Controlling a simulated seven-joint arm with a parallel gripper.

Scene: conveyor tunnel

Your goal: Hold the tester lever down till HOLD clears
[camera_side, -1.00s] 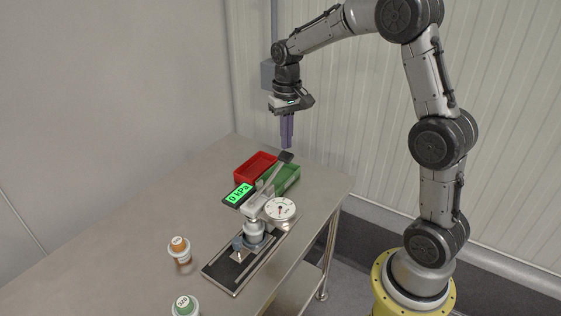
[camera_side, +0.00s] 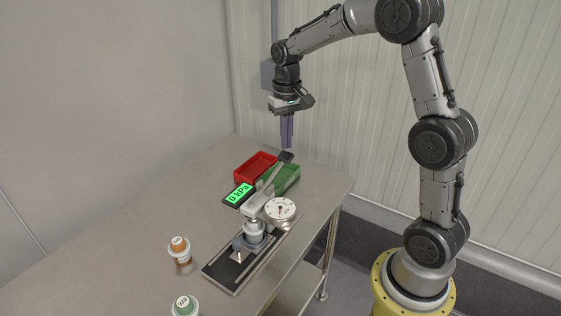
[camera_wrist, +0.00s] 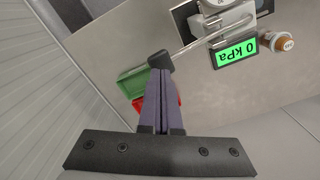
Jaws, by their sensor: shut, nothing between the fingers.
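The tester stands on the steel table, with a grey column, a round white dial (camera_side: 280,209) and a green display (camera_side: 239,194) reading 0 kPa; the display also shows in the wrist view (camera_wrist: 236,53). Its lever (camera_side: 272,172) slants up toward the back and ends in a dark handle (camera_side: 286,157), which shows in the wrist view (camera_wrist: 160,61) by my fingertips. My gripper (camera_side: 287,146) is shut and empty, pointing down just above the handle. I cannot tell whether it touches the handle. The word HOLD is not readable in any view.
A red bin (camera_side: 253,165) and a green bin (camera_side: 285,180) sit behind the tester. The tester's dark base plate (camera_side: 222,271) lies near the table's right edge. The table's left side is clear.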

